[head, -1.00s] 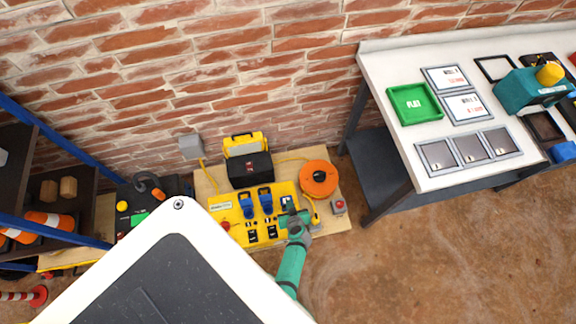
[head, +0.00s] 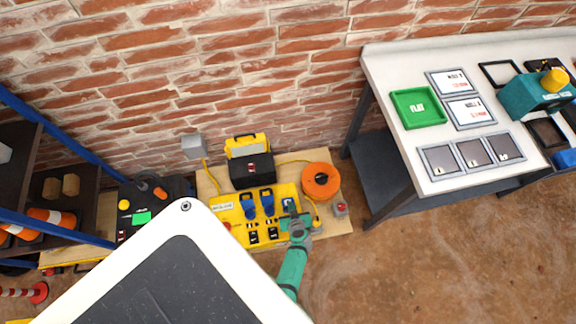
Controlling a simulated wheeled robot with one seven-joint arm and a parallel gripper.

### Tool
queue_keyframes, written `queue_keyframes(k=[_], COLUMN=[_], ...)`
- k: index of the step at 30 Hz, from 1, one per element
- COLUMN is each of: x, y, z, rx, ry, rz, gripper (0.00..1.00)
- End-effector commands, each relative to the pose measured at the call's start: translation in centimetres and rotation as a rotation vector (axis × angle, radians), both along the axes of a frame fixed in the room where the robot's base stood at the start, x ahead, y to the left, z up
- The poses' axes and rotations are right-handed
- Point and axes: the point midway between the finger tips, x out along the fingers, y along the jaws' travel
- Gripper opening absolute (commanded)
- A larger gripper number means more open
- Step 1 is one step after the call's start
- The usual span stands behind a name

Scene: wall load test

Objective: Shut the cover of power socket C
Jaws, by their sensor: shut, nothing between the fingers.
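A yellow power panel (head: 232,228) lies on a wooden board by the brick wall. Two blue socket covers, a left one (head: 248,205) and a middle one (head: 267,201), stand raised on it. A third blue socket part (head: 288,203) at the right is partly hidden by my gripper. My gripper (head: 289,217) is shut and empty, right at this third socket. I cannot tell whether it touches the cover, nor read the socket letters. My green arm (head: 291,272) reaches in from below.
An orange cable reel (head: 321,181) stands just right of the panel, and a red button box (head: 340,208) is beside it. A black and yellow case (head: 250,168) is behind. A white table (head: 465,185) stands at the right; the floor in front is clear.

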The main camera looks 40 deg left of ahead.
Motion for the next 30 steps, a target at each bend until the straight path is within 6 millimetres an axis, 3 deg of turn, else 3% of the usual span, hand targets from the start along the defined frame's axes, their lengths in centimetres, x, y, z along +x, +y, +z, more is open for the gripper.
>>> queue_keyframes(k=[1, 13, 27, 30], x=[-1.5, -1.7, -0.7, -1.5], y=[-2.1, -1.9, -1.9, -2.9], z=[-1.6, -0.3, 4.7, 3.9], rx=[-0.028, -0.026, -0.01, -0.01], ry=[0.026, 0.031, 0.004, 0.008], rz=[-0.017, -0.013, -0.018, -0.018], gripper=[0.0, 0.0, 0.0, 0.0])
